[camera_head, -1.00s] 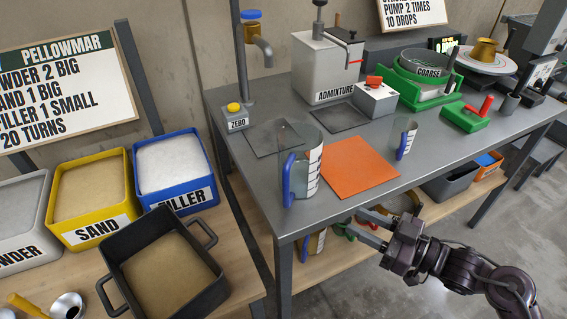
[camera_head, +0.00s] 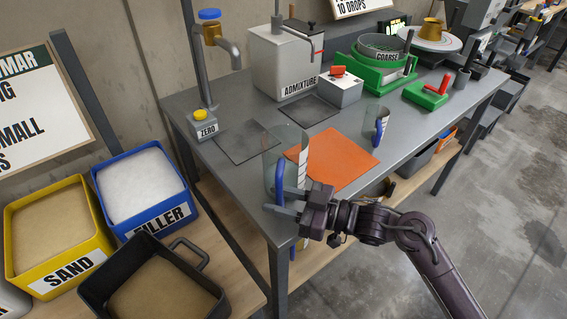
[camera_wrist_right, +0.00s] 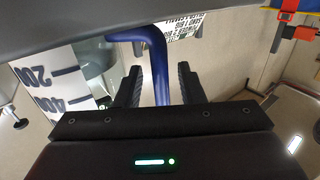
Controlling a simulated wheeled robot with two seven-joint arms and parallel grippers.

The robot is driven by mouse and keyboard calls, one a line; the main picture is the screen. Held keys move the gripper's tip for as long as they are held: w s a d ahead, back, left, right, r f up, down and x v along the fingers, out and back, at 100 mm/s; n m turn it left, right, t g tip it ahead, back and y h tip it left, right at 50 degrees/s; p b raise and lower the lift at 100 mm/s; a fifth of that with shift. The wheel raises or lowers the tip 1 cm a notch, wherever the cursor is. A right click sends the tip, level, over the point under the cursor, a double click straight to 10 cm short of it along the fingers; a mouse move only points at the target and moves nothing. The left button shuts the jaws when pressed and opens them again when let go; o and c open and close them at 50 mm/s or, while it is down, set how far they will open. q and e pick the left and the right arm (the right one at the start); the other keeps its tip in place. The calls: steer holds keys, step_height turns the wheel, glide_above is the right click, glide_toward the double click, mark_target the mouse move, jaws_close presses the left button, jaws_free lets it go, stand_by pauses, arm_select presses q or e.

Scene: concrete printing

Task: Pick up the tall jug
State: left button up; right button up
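The tall jug (camera_head: 297,147) is clear with dark scale marks and a blue handle (camera_head: 279,180). It stands upright near the front corner of the grey table. My right gripper (camera_head: 281,201) is at the jug's handle, low down. In the right wrist view the blue handle (camera_wrist_right: 158,72) runs between the two dark fingers (camera_wrist_right: 160,85), with gaps visible on both sides, so the gripper is open around it. The jug's scale (camera_wrist_right: 55,85) shows at the left there. My left gripper is not in view.
An orange mat (camera_head: 343,160) lies right of the jug, with a smaller clear jug (camera_head: 382,127) beyond it. The ZERO scale (camera_head: 240,145) and a tap (camera_head: 212,40) stand behind. The FILLER bin (camera_head: 147,190) and a black tub (camera_head: 150,290) sit lower left.

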steer(key=shift+w+a, duration=0.1)
steer(key=shift+a, duration=0.05)
jaws_close()
steer(key=shift+r, duration=0.1)
stand_by(0.3)
step_height(320, 180, up, 20)
stand_by(0.4)
